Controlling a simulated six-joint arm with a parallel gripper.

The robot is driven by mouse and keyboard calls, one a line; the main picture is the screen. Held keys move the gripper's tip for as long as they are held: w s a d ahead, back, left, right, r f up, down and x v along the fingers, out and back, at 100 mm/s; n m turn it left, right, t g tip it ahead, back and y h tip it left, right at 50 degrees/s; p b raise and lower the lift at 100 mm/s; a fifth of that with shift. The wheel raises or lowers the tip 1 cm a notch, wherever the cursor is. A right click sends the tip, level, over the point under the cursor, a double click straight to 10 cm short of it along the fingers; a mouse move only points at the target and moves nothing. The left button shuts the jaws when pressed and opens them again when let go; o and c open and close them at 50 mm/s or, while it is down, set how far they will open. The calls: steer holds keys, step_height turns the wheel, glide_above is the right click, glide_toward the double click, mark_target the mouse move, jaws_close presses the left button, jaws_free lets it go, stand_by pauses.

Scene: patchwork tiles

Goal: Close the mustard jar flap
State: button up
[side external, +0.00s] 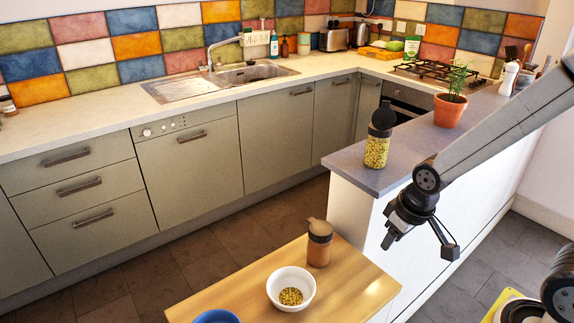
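A clear jar of yellow grains (376,153), which looks like the mustard jar, stands upright near the end of the grey counter. Its black lid has a dark flap (384,115) that appears raised. A second jar with brown contents (319,252) stands on the wooden table, with a tan flap on top that looks tilted up. My gripper (419,245) is in front of the counter end, below and to the right of the yellow-grain jar. Its fingers are spread apart with nothing between them, and it touches neither jar.
The wooden table (225,287) also holds a white bowl (276,286) with yellow grains and a blue bowl (216,317). A potted plant (449,110) stands on the grey counter (405,142), to the right of the yellow-grain jar. The counter's edge is close to my gripper.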

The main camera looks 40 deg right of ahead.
step_height(320, 180, up, 31)
steer(key=n+g, duration=0.3)
steer(key=n, duration=0.6)
glide_above(384, 116)
steer(key=w+d, duration=0.1)
steer(key=shift+f+y, duration=0.2)
steer(key=shift+y, duration=0.2)
steer(key=shift+f, duration=0.1)
steer(key=shift+s+a+f, duration=0.15)
steer(key=shift+f, duration=1.75)
steer(key=shift+s+a+f, duration=0.1)
steer(key=shift+s+f, duration=0.05)
steer(key=shift+f, duration=1.75)
